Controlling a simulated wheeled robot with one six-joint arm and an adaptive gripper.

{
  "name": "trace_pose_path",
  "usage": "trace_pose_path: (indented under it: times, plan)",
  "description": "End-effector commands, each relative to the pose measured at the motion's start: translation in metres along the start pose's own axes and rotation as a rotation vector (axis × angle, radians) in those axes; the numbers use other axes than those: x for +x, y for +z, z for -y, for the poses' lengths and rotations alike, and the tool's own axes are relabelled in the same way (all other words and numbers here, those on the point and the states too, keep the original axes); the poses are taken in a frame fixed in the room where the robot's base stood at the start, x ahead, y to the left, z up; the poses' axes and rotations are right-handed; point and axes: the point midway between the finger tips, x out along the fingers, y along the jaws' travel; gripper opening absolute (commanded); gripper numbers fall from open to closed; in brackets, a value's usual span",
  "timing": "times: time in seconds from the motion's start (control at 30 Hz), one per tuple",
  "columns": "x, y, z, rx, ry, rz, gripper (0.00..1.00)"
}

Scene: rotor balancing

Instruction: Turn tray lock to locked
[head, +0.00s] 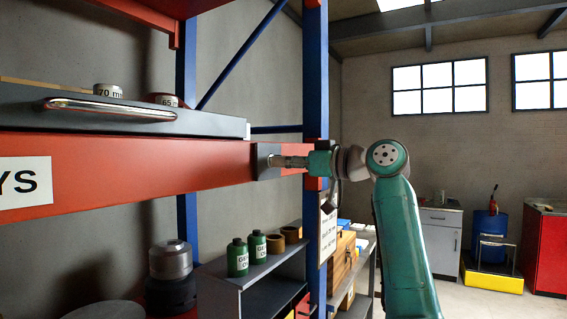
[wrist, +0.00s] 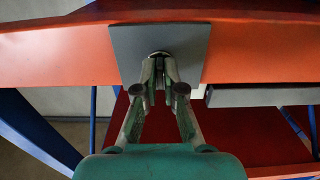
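The tray lock is a grey square plate (head: 266,162) on the front of the red-orange beam, near its right end. It also shows in the wrist view (wrist: 190,45), with a small dark round knob (wrist: 160,54) at its middle. My gripper (head: 283,161) reaches the plate from the right. In the wrist view its fingertips (wrist: 160,72) are drawn close together around the narrow knob. The fingers hide most of the knob, so its turn position cannot be read. The grey tray (head: 215,126) with a chrome handle (head: 112,108) rests above the beam.
A blue rack post (head: 317,90) stands just behind my gripper. Below the beam, a grey shelf (head: 262,277) holds green bottles (head: 238,257) and brown rolls. Two labelled weights (head: 108,91) sit on the tray. Open floor lies to the right, before cabinets.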

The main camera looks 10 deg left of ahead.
Motion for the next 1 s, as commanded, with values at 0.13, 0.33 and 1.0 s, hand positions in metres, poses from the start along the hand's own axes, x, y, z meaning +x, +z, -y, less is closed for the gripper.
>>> trace_pose_path:
  times: [0.13,0.33,1.0]
  plan:
    - [0.000,0.000,0.000,0.001,0.000,0.000,0.31]
    - [0.000,0.000,0.000,0.001,0.000,0.000,0.31]
    - [-0.099,0.001,-0.001,0.001,0.002,0.000,0.31]
